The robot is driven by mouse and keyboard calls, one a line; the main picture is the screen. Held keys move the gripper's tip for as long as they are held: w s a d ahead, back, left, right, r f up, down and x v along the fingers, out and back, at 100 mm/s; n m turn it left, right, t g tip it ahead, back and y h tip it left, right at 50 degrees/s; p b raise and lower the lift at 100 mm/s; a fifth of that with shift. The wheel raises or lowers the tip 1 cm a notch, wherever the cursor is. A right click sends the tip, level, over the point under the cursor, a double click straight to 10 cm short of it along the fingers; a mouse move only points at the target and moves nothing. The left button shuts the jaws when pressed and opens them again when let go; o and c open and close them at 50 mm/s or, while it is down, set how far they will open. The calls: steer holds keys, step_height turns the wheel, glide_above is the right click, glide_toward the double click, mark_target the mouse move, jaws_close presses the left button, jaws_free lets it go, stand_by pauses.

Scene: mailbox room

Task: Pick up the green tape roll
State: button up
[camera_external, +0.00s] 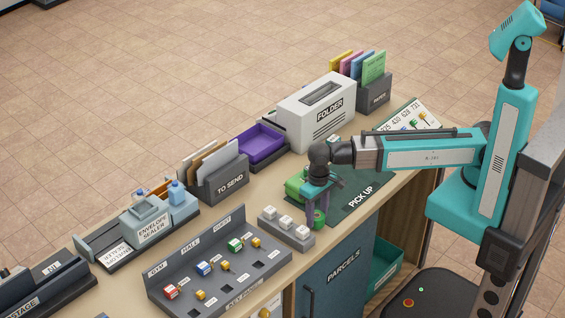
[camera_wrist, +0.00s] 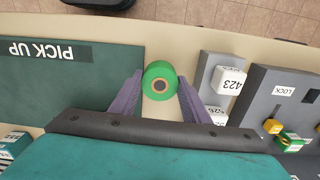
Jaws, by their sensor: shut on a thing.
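The green tape roll (camera_wrist: 161,69) has a dark centre and sits between the two purple fingers of my gripper (camera_wrist: 160,98) in the wrist view. The fingers press on it from both sides. In the external view the tape roll (camera_external: 319,217) shows at the tips of my gripper (camera_external: 318,212), by the front edge of the counter. I cannot tell whether it still touches the counter.
The dark green PICK UP mat (camera_external: 362,196) lies right of the gripper. A grey stand with several white blocks (camera_external: 285,225) is close on the left. A larger green object (camera_external: 295,187) is just behind. A key board (camera_external: 220,270) stands further left.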

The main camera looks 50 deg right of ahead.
mark_target(317, 215)
steer(key=shift+r+b, duration=1)
steer(key=shift+r, duration=3.25)
